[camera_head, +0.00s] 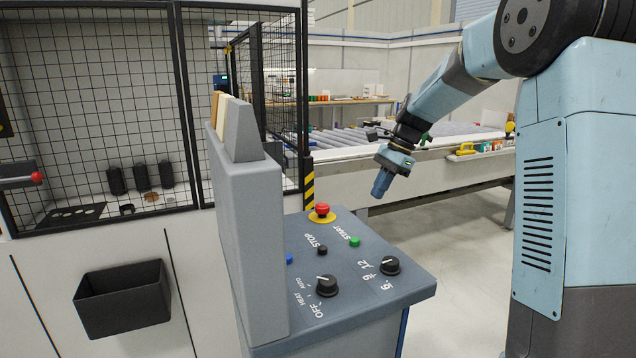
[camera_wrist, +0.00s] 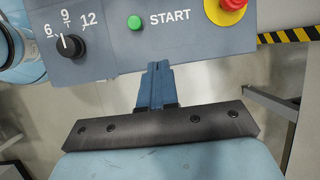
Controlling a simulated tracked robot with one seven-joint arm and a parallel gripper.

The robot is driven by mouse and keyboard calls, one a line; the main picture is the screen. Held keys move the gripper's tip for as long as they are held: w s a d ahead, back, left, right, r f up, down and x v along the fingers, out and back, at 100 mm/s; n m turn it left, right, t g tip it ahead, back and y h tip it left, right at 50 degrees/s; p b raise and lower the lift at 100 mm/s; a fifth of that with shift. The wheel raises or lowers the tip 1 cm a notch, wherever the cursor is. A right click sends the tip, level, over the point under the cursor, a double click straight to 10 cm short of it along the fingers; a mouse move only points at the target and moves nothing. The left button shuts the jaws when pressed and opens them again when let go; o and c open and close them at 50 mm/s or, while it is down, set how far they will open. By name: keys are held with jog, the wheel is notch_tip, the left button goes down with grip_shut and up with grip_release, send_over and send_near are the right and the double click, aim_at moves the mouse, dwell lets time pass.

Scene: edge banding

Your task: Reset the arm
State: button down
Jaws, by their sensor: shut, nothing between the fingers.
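My gripper (camera_head: 381,184) hangs at the end of my light blue arm, tilted downward, to the right of and above the control panel (camera_head: 350,262). In the wrist view my gripper's blue fingers (camera_wrist: 157,72) are together with nothing between them. They point toward the panel edge near the green START button (camera_wrist: 135,23). The fingers appear apart from the panel, with floor visible around them.
The panel carries a red emergency stop (camera_head: 322,210), a black STOP button (camera_head: 322,250), and two black knobs (camera_head: 390,265) (camera_head: 327,285). A grey upright plate (camera_head: 250,240) stands at its left. A roller conveyor (camera_head: 350,138) lies behind. Open floor is at the right.

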jog(key=s+d+r+n+t+h, duration=0.1)
jog(key=s+n, duration=0.3)
jog(key=s, duration=0.7)
jog(key=s+d+r+n+t+h, duration=0.2)
jog(key=s+d+n+t, duration=0.1)
jog(key=s, duration=0.9)
jog(key=s+d+r+n+t+h, duration=0.1)
jog(key=s+d+n+t, duration=0.1)
jog(key=s+n, duration=0.4)
jog(key=s+d, duration=0.1)
jog(key=s, duration=0.4)
jog(key=shift+s+d+r+t+h, duration=0.2)
jog(key=shift+t+h, duration=0.1)
jog(key=shift+h, duration=0.1)
